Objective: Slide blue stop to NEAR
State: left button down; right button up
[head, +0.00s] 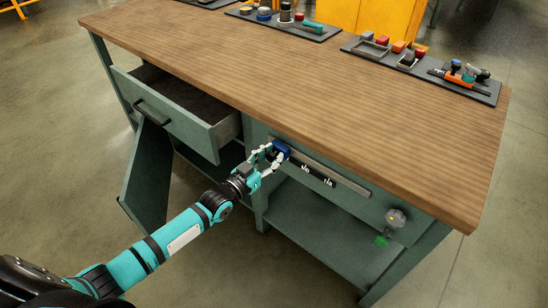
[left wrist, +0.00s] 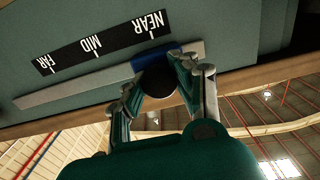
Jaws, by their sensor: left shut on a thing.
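The blue stop (head: 281,148) sits near the left end of a grey rail (head: 335,173) on the workbench front. In the left wrist view the blue stop (left wrist: 150,57) lies beside the NEAR end of a black scale (left wrist: 98,43) marked FAR, MID and NEAR. A dark round knob (left wrist: 158,83) stands out from the stop. My left gripper (head: 268,155) is shut on the stop, with its fingers either side of the knob. The fingers hide part of the stop, so its exact alignment with the NEAR tick is hard to tell. My right gripper is not in view.
Left of the rail an open drawer (head: 180,110) and an open cabinet door (head: 150,178) stick out near my left arm. A grey knob (head: 396,217) is on the right of the front. An open shelf (head: 325,232) lies below. Trays of parts stand along the wooden top's back edge.

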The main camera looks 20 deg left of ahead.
pick_arm(q)
jog(key=c, duration=1)
grip_release()
jog(key=shift+a, duration=0.45)
jog(key=shift+s+d, duration=0.1)
jog(key=shift+s, duration=0.05)
jog(key=v, duration=1.1)
jog(key=shift+s+r, duration=0.1)
jog(key=shift+s, duration=0.3)
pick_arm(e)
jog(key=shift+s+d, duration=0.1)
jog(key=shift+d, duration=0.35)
